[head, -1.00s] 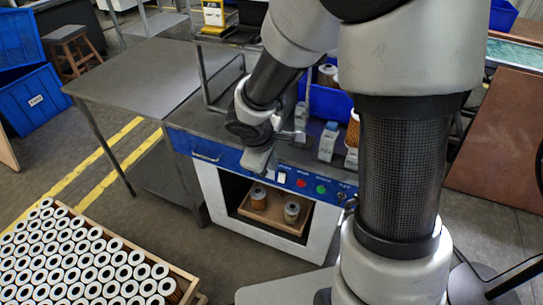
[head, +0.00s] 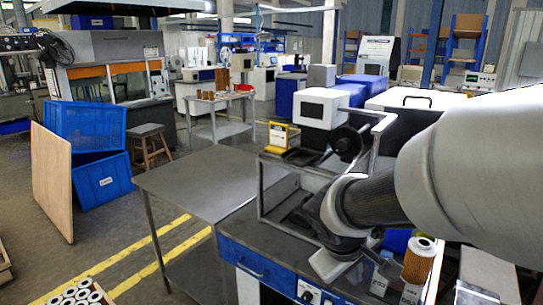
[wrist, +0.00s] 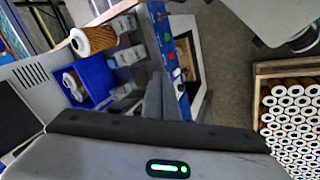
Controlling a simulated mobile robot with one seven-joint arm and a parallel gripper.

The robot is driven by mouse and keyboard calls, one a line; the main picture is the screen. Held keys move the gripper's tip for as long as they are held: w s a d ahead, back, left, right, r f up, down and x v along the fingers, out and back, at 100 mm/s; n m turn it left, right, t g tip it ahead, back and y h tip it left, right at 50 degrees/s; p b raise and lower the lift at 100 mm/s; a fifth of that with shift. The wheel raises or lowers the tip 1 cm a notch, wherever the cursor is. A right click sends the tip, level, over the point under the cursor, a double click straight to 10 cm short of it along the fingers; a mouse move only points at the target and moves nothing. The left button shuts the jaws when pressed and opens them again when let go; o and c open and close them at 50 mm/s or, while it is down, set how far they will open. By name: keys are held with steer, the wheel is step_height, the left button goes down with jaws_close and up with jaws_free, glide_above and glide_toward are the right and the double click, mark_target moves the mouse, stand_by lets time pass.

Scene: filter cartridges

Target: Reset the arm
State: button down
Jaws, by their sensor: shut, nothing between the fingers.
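My gripper (head: 372,256) is over the blue-fronted machine in the head view, with my forearm reaching in from the right. In the wrist view its dark fingers (wrist: 156,96) are together, with nothing seen between them. A brown pleated filter cartridge with a white end cap (head: 420,258) stands to the right of my gripper in the head view. A cartridge also shows at upper left in the wrist view (wrist: 95,40). The machine's blue front (head: 262,268) carries buttons, and its opening is at the wrist view's upper middle.
A crate (wrist: 258,92) packed with cartridges stands at right in the wrist view. A blue bin (wrist: 97,78) and pale boxes (wrist: 122,57) are near the fingers. A bare grey table (head: 195,180) and blue crates (head: 105,182) are at left in the head view.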

steer(key=s+a+r+m+t+y, duration=0.1)
steer(key=s+a+r+m+y, duration=0.1)
steer(key=s+r+m, duration=0.3)
steer(key=s+a+r+m+t+y, duration=0.1)
steer(key=s+r+y, duration=0.1)
steer(key=s+r, duration=0.35)
step_height(320, 180, up, 14)
steer(key=s+p, duration=0.1)
steer(key=p, duration=1.4)
steer(key=shift+s+f+g, duration=0.25)
steer(key=shift+s+g, duration=0.05)
steer(key=shift+s, duration=0.05)
